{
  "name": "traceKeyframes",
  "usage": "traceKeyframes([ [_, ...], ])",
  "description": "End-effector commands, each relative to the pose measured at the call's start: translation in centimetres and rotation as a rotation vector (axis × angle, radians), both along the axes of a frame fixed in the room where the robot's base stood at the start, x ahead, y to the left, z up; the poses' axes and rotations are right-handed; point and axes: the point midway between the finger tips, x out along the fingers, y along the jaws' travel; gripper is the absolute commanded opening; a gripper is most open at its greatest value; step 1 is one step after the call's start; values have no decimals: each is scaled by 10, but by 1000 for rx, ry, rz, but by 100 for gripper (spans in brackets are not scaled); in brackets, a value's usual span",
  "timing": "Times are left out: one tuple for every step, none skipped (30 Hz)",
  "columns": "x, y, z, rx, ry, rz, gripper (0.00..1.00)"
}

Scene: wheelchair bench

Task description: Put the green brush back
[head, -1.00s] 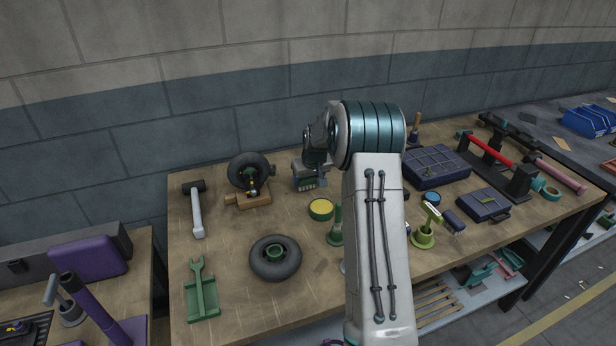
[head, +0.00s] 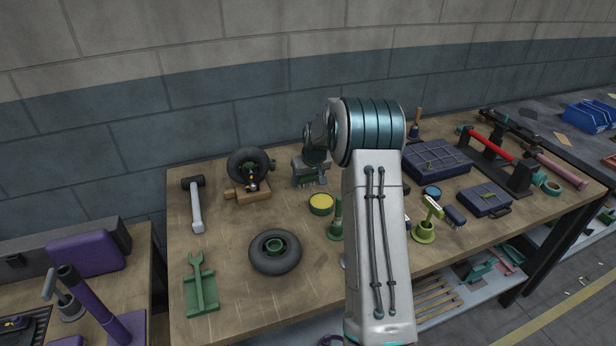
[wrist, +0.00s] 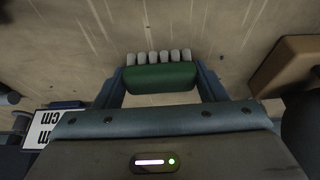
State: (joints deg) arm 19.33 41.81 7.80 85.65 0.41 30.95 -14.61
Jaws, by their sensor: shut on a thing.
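The green brush (wrist: 160,77) lies crosswise between the two fingers in the wrist view, with a row of pale bristles (wrist: 160,57) on its far side. My gripper (wrist: 160,84) is shut on its green body. Bare bench wood shows beyond the bristles. In the head view my gripper (head: 310,172) hangs over the back middle of the workbench (head: 225,225), just right of the upright wheel. The brush is mostly hidden there by the gripper and wrist. I cannot tell its exact height above the wood.
A wheel on a wooden block (head: 250,190) stands close left of my gripper. A yellow-topped tin (head: 321,204), a lying wheel (head: 274,252), a green forked stand (head: 201,290) and a hammer (head: 195,208) are around. Dark cases (head: 438,160) fill the right. Free wood lies left of the tin.

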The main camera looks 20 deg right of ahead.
Motion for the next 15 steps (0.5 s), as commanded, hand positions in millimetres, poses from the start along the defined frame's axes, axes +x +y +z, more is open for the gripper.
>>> traceKeyframes([
  [0, 0, 0, 0, 0, 0, 73],
  [0, 0, 0, 0, 0, 0, 82],
  [0, 0, 0, 0, 0, 0, 90],
  [0, 0, 0, 0, 0, 0, 90],
  [0, 0, 0, 0, 0, 0, 90],
  [0, 0, 0, 0, 0, 0, 90],
  [0, 0, 0, 0, 0, 0, 90],
  [0, 0, 0, 0, 0, 0, 90],
  [0, 0, 0, 0, 0, 0, 90],
  [0, 0, 0, 0, 0, 0, 90],
  [0, 0, 0, 0, 0, 0, 90],
  [0, 0, 1, 0, 0, 0, 90],
  [-1, 0, 2, 0, 0, 0, 90],
  [-1, 0, 4, 0, 0, 0, 90],
  [-3, 0, 7, 0, -1, 0, 90],
])
